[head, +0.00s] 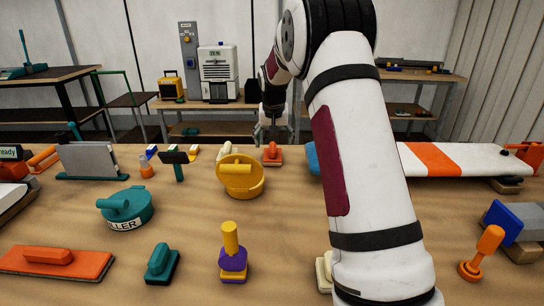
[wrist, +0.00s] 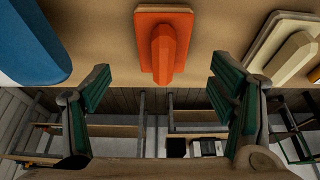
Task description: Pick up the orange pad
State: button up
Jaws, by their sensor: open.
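A small orange pad (head: 272,158) with a raised orange grip block lies near the far edge of the table. It also shows in the wrist view (wrist: 163,45), flat on the table, its grip block between the lines of my two fingers. My gripper (head: 273,136) is at the far edge, close above or behind the pad in the head view. In the wrist view my gripper (wrist: 161,84) is open, with its green-padded fingers wide apart and nothing between them. A larger orange pad (head: 60,262) with an orange handle lies at the front left.
A cream block (head: 225,152) stands left of the small pad; in the wrist view a cream pad (wrist: 285,48) lies right. A blue end (wrist: 30,42) lies opposite. A yellow tub (head: 242,180) and striped board (head: 435,158) are near. My arm hides the middle right.

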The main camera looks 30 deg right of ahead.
aim_at(273, 147)
jog(key=shift+x, duration=3.35)
jog(key=shift+w+a, duration=0.1)
jog(key=shift+a, duration=0.05)
jog(key=shift+c, duration=0.6)
jog(key=c, duration=1.2)
